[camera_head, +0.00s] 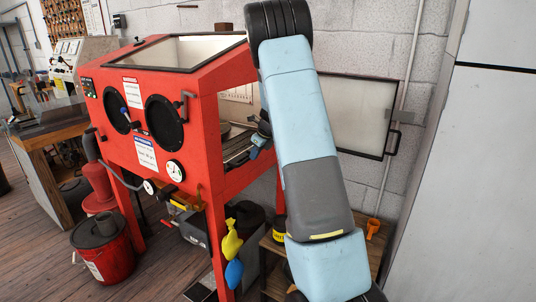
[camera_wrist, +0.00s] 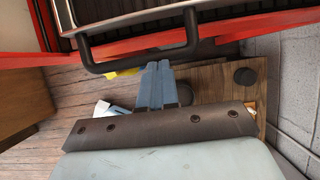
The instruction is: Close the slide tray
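The slide tray (camera_wrist: 88,13) shows at the top of the wrist view, with a dark bar handle (camera_wrist: 115,64) along its near side. In the head view the tray (camera_head: 238,147) shows in the side opening of the red cabinet, partly hidden by my arm. My gripper (camera_wrist: 158,66) has its blue fingers together, with no visible gap. Their tips are at the handle bar; I cannot tell whether they touch it. Nothing shows between the fingers. In the head view my gripper (camera_head: 256,148) is beside the tray opening.
The red cabinet (camera_head: 205,110) stands on legs. Its side door (camera_head: 350,115) is swung open to the right, against the wall side. A low wooden shelf (camera_wrist: 215,80) lies below. Yellow and blue items (camera_head: 232,240) hang at the front leg.

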